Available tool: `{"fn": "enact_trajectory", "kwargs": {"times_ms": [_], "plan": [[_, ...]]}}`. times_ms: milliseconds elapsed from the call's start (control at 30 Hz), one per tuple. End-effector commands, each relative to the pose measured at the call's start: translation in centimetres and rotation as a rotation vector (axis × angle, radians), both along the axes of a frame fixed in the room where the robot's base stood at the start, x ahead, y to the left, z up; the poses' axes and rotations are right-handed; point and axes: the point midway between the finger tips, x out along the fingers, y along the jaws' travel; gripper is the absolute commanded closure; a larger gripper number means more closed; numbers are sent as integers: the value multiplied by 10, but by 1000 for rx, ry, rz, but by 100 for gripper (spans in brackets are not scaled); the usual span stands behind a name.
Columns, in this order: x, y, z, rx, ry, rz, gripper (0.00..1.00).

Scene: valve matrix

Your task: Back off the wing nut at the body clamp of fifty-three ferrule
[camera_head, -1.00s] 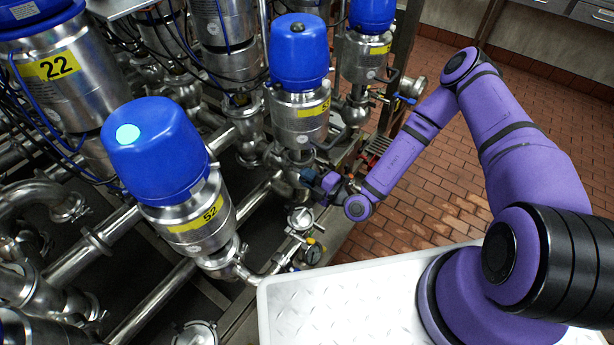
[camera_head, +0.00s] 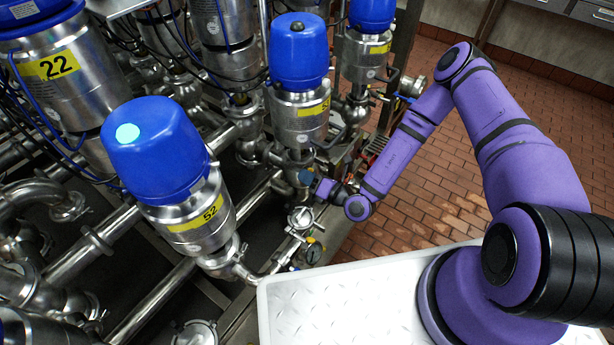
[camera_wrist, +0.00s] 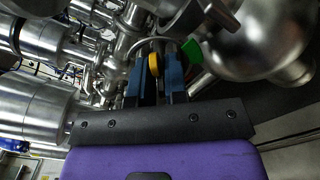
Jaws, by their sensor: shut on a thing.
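The valve (camera_head: 298,105) behind valve 52 has a blue cap and a yellow label; only its first digit, 5, reads clearly. My gripper (camera_head: 308,178) is at the clamp area low on this valve's steel body. In the wrist view my gripper's two blue fingers (camera_wrist: 160,75) reach in among the pipes, close together and shut on a small part at the clamp, apparently the wing nut. The fingers and a yellow piece (camera_wrist: 154,65) between them hide most of it. A green piece (camera_wrist: 191,52) is just right of the fingertips.
Valve 52 (camera_head: 185,190) stands nearer, left of my gripper. A round gauge (camera_head: 301,217) and fittings sit just below my gripper. Valve 22 (camera_head: 60,75) and dense pipes fill the left. The brick floor (camera_head: 430,190) on the right is open.

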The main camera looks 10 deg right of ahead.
Motion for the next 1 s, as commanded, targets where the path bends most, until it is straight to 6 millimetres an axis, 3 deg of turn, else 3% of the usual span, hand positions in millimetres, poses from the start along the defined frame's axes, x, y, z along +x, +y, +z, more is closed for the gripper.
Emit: {"fn": "enact_trajectory", "kwargs": {"times_ms": [600,1000], "plan": [[1,-1,-2,-407,-405,2,100],[1,-2,-3,-582,-583,3,100]]}}
